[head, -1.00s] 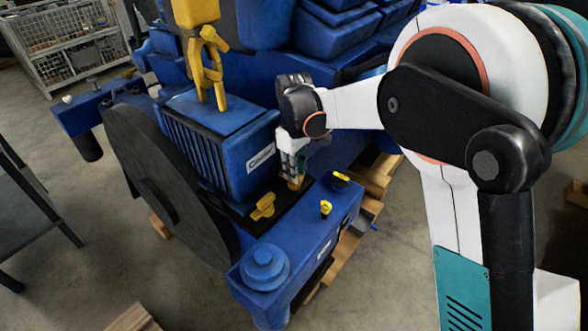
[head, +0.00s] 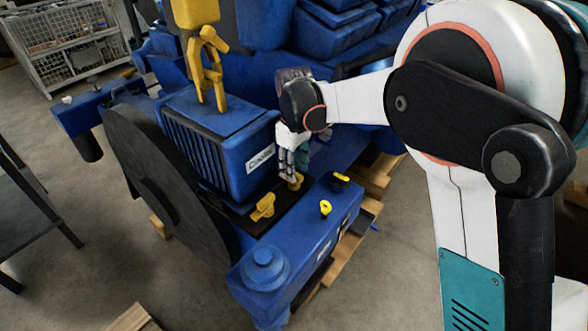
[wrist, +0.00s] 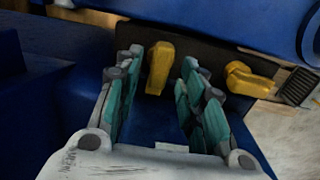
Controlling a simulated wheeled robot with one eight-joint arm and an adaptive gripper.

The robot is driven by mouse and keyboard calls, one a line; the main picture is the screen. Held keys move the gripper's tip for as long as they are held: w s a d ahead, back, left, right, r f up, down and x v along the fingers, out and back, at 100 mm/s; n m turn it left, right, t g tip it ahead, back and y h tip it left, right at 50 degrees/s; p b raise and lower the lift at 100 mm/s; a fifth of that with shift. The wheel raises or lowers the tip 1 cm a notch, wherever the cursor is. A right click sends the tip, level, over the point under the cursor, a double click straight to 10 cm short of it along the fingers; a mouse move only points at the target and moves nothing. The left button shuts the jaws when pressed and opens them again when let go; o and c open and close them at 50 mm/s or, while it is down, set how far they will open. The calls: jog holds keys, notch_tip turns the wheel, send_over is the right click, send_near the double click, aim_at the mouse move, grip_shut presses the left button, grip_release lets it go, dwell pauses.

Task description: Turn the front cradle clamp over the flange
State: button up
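A yellow clamp (head: 295,181) sits on the black strip beside the blue cooler box (head: 222,140). A second yellow clamp (head: 263,207) lies nearer on the same strip. I cannot tell for sure which one is the front cradle clamp. My gripper (head: 292,174) is right at the first clamp and partly hides it. In the wrist view, my gripper (wrist: 155,62) is open, its teal-padded fingers apart. A yellow clamp (wrist: 158,66) shows in the gap between them, with room on both sides. Another yellow piece (wrist: 250,80) lies outside the right finger.
Two small yellow-topped pieces (head: 325,208) (head: 340,180) stand on the blue beam to the right. A yellow hook (head: 210,70) hangs over the cooler box. A large dark wheel (head: 165,190) is at the left. Wooden pallet boards (head: 345,255) lie below.

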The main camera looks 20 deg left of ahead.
notch_tip(320, 180, up, 10)
jog(key=shift+r, duration=0.25)
dwell(0.3)
